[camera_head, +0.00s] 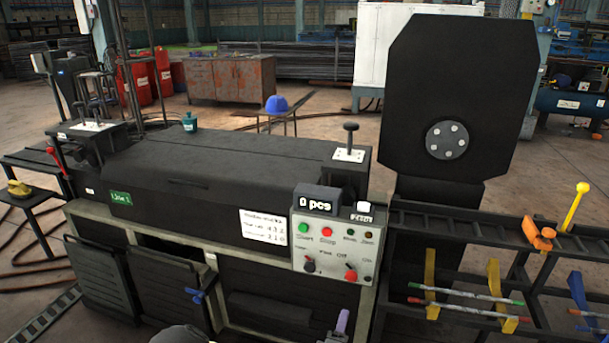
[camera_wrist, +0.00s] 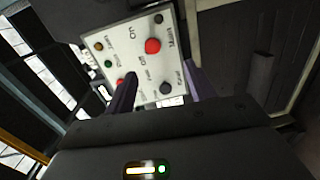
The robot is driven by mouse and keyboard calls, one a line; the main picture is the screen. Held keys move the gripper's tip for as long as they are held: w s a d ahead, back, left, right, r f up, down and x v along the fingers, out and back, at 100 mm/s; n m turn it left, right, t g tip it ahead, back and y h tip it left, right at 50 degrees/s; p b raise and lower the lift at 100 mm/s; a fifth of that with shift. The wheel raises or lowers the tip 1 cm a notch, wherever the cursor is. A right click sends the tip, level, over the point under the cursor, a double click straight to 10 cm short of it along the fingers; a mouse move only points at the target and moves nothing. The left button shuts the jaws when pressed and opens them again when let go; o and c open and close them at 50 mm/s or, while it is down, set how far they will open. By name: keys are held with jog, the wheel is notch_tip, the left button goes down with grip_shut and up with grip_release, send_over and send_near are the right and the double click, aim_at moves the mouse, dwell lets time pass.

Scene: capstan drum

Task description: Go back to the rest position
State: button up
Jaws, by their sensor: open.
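My gripper (camera_wrist: 160,80) is open and empty in the wrist view, with its two purple fingers apart on either side of the lower part of the control panel (camera_wrist: 138,55). I cannot tell how far the fingertips are from the panel. In the head view, a purple part of my gripper (camera_head: 341,324) shows at the bottom edge, below the control panel (camera_head: 334,240); the rest is cut off. The panel carries a "0 pcs" display, a green and a red button, and black and red knobs.
The black machine (camera_head: 215,170) fills the middle. A large black octagonal plate (camera_head: 460,80) with a grey hub stands at right. A rack (camera_head: 470,255) with coloured rods, an orange piece (camera_head: 538,235) and a yellow-knobbed lever (camera_head: 576,205) lie right. A small table (camera_head: 35,195) stands left.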

notch_tip(320, 180, down, 4)
jog(key=s+d+m+g+y, duration=0.1)
jog(key=s+d+m+g, duration=0.15)
jog(key=m+g, duration=0.65)
jog(key=s+d+r+m+g+y, duration=0.1)
jog(key=s+r+m+g+y, duration=0.1)
jog(key=s+r, duration=0.5)
jog(key=s+d+r+m+g+y, duration=0.1)
jog(key=s+r+m+g+y, duration=0.2)
jog(key=r, duration=0.6)
notch_tip(320, 180, up, 26)
jog(key=s+p, duration=0.1)
jog(key=p, duration=2.5)
jog(key=shift+s+d+n, duration=0.15)
jog(key=shift+n, duration=0.15)
